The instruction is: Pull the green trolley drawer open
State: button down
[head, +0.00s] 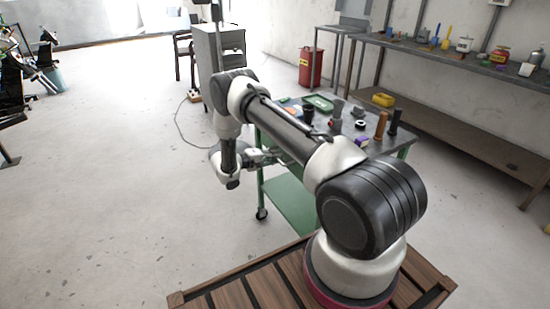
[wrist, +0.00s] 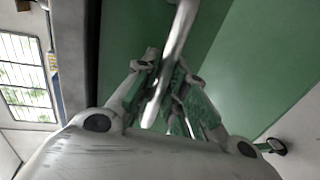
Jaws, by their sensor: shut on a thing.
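The green trolley (head: 287,200) stands beyond my wooden-slatted base, with a grey top and a green lower shelf. My gripper (head: 262,158) is at the trolley's left side, just below its top, and partly hidden by my arm. In the wrist view my gripper (wrist: 170,85) is shut on a shiny metal bar handle (wrist: 181,32), which runs between its fingers. Green panels (wrist: 265,60) of the trolley lie behind the handle. The drawer's outline is hidden in the head view, and I cannot tell how far it stands out.
The trolley top holds a green tray (head: 319,103), a brown cylinder (head: 381,126) and several other small items. A workbench (head: 470,69) runs along the right wall. A red bin (head: 310,67) and a grey cabinet (head: 208,55) stand behind. The floor left of the trolley is clear.

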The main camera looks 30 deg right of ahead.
jog(key=f+v, duration=0.2)
jog(key=v, duration=1)
jog(key=w+a+f+v, duration=0.1)
jog(key=f+v, duration=0.2)
jog(key=v, duration=1)
jog(key=shift+s+a, duration=0.35)
jog(key=shift+s, duration=0.15)
jog(key=shift+f, duration=0.15)
jog(key=c, duration=1.5)
grip_release()
jog(key=shift+o, duration=0.2)
jog(key=v, duration=1.2)
